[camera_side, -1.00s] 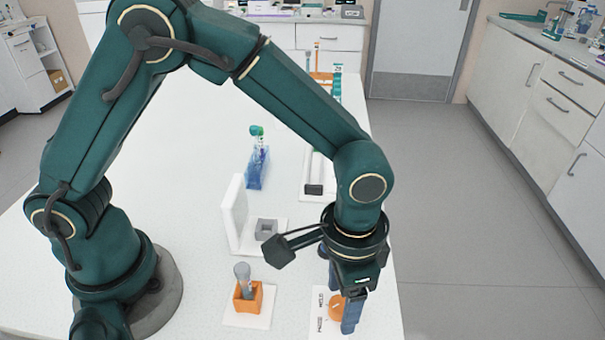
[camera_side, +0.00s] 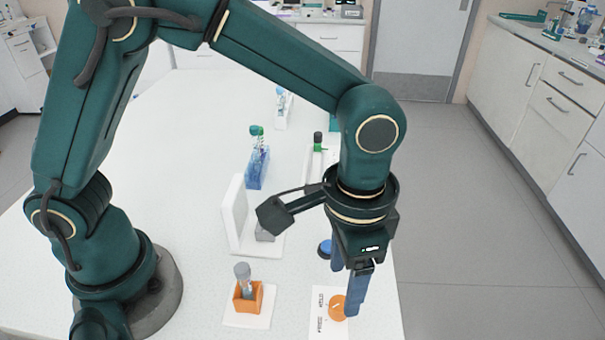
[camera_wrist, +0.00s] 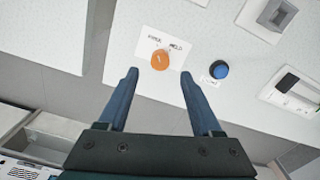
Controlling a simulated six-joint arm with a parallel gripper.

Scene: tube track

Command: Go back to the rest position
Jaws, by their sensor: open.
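My gripper (camera_side: 347,285) is above the right front edge of the white table, near the orange dial (camera_side: 337,308). In the wrist view my gripper (camera_wrist: 158,88) has its two blue fingers wide apart with nothing between them. The orange dial (camera_wrist: 161,60) sits on a white card with printed words, ahead of the fingertips and apart from them. The fingers partly cover the card in the side view.
A blue button (camera_wrist: 219,69) lies right of the dial. An orange holder (camera_side: 248,297) with a grey-topped tube stands left of my gripper. A white upright panel (camera_side: 238,214), a blue tube rack (camera_side: 257,168) and a tube with a green cap (camera_side: 318,142) stand farther back.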

